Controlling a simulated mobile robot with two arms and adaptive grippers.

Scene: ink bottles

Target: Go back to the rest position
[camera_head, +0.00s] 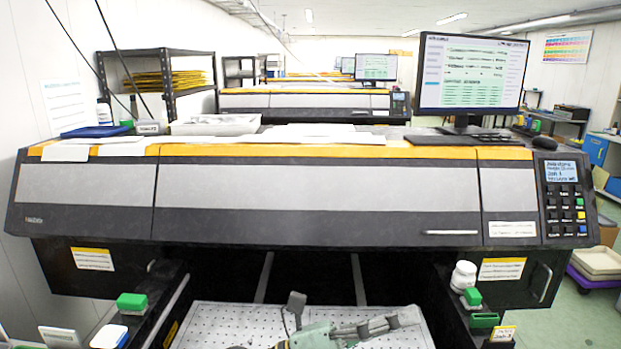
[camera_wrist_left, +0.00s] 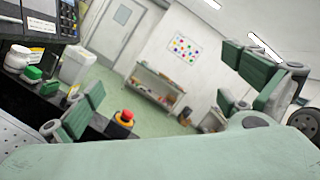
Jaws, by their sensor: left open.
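My left gripper (camera_wrist_left: 165,76) shows in the left wrist view with its two green-padded fingers spread wide apart. Nothing is between them. In the head view, a pale green and grey part of my arm (camera_head: 315,336) shows at the bottom middle, over the perforated plate; the rest is cut off by the frame edge. A white bottle (camera_head: 463,275) stands upright on the black ledge at the right, and it also shows in the left wrist view (camera_wrist_left: 18,60). The left gripper is apart from it. My right gripper is not in view.
A wide printer (camera_head: 320,188) spans the view, with a monitor (camera_head: 470,75) on top. Green-topped items (camera_head: 132,302) sit on the left ledge. A perforated plate (camera_head: 225,320) lies between the ledges. A red emergency button (camera_wrist_left: 126,116) stands near the left finger in the wrist view.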

